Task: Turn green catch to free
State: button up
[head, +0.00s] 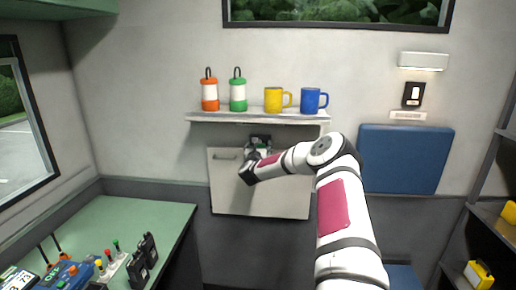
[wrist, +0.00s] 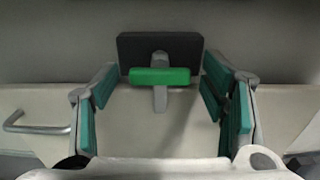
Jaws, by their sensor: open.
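The green catch (wrist: 160,76) shows in the wrist view as a green bar lying level across a grey stem, in front of a black plate (wrist: 160,48) above a pale panel. My gripper (wrist: 163,92) is open, with its teal-padded fingers on the left and right of the catch. No contact between fingers and catch is visible. In the head view my gripper (head: 262,152) is at the top of the white panel (head: 260,190), just under the shelf, and largely covers the catch. The black plate (head: 260,138) shows there behind it.
A shelf (head: 255,116) just above my gripper holds an orange lantern (head: 209,92), a green lantern (head: 238,92), a yellow mug (head: 274,99) and a blue mug (head: 311,100). A panel handle (wrist: 38,123) is at left. A green desk (head: 130,218) stands at the lower left.

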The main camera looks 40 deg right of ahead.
jog(key=c, duration=1.2)
jog(key=shift+o, duration=0.2)
jog(key=shift+r+n, duration=0.1)
jog(key=shift+n, duration=0.3)
jog(key=n, duration=0.3)
jog(key=shift+a+n, duration=0.1)
jog(key=shift+n, duration=0.3)
jog(key=n, duration=0.4)
jog(key=shift+w, duration=0.1)
jog(key=n, duration=0.5)
jog(key=shift+b, duration=0.4)
jog(key=shift+n+b, duration=0.6)
jog(key=shift+n, duration=1.6)
